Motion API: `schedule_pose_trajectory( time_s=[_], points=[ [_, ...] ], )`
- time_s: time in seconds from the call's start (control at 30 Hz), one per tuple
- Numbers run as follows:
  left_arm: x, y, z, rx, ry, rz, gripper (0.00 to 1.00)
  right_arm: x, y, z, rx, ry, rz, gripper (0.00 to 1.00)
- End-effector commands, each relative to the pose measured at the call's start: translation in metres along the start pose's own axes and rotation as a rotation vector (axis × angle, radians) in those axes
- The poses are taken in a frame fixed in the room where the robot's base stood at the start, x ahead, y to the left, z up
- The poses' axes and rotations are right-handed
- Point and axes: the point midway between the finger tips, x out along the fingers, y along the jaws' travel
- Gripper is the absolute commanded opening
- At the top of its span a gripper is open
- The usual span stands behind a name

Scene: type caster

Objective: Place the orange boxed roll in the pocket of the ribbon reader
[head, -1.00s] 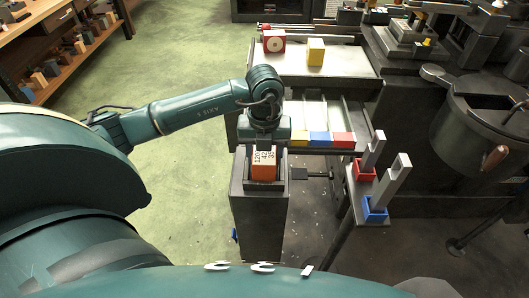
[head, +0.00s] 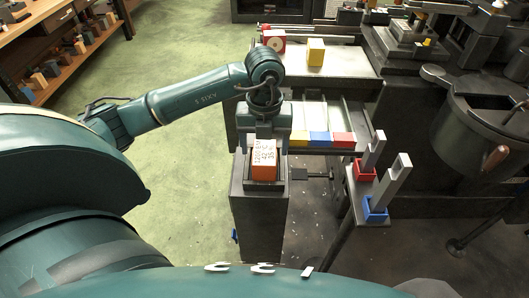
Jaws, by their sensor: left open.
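The orange boxed roll (head: 263,172) has a pale top with dark printed characters. It sits upright in the open top of a dark grey pedestal, which looks like the ribbon reader (head: 259,220), with low walls around the roll. My left gripper (head: 266,138) points down just behind and above the roll. It is open, and its fingertips are partly hidden, so I cannot tell whether they touch the roll. My right gripper is not in view.
A red box (head: 274,40) and a yellow box (head: 316,51) stand on the rear table. Yellow, blue and red blocks (head: 320,138) line the tray front. Red and blue holders (head: 375,210) with grey bars stand to the right. Green floor is clear at left.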

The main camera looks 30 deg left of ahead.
Motion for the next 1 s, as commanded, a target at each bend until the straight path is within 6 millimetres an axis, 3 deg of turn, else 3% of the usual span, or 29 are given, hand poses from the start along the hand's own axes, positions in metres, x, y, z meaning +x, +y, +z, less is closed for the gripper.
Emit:
schedule_pose_trajectory(
  time_s=[0.1,0.33,0.5,0.67,0.77,0.87,0.9,1.0],
  points=[
    [-0.029,-0.001,0.001,0.000,-0.005,-0.004,0.72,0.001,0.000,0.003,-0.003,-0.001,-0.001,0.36],
    [-0.071,-0.001,0.001,0.000,-0.004,-0.004,0.72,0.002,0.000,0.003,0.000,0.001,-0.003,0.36],
    [-0.085,0.000,0.000,0.001,-0.001,-0.002,0.72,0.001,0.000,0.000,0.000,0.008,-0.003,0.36],
    [-0.084,-0.004,-0.004,0.017,0.017,-0.016,0.72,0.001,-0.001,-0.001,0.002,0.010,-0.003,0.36],
    [-0.066,-0.026,-0.028,0.107,0.114,-0.110,0.72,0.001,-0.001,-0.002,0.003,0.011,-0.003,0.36],
    [-0.044,-0.068,-0.085,0.259,0.320,-0.345,0.72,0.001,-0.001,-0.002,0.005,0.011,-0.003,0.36],
    [-0.041,-0.088,-0.115,0.313,0.424,-0.485,0.72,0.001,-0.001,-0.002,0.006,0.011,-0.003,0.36],
    [-0.058,-0.131,-0.180,0.347,0.674,-0.891,0.72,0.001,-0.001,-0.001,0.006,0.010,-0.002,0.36]
  ],
)
